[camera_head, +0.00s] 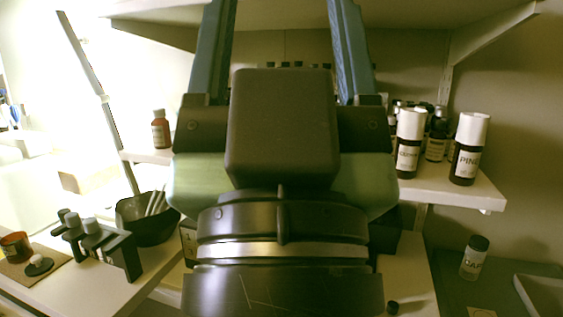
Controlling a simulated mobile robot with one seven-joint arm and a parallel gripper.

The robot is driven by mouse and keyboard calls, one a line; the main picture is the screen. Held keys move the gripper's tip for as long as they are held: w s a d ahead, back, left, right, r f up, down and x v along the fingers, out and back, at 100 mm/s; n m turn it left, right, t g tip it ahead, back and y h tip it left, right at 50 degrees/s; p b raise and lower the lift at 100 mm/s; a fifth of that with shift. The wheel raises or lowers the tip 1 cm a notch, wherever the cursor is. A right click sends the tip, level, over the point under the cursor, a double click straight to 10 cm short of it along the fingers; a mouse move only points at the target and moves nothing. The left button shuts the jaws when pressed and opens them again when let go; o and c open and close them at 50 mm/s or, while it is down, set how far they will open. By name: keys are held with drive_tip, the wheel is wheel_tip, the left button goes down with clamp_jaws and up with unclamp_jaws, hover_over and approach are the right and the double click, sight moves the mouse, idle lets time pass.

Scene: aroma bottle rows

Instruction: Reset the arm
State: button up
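My gripper (283,25) fills the middle of the head view and points away, toward the wall shelf. Its two blue fingers stand wide apart, with nothing seen between them. The fingertips run up to or past the top edge of the picture. The dark body and wrist of my arm hide the middle of the shelf and part of the counter below.
Below stand a black bowl (148,219), a dark rack (125,257) with bottles, and a lone bottle (474,258) at lower right.

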wheel_tip(320, 180, up, 30)
drive_tip(key=p, duration=2.7)
drive_tip(key=shift+f, duration=0.25)
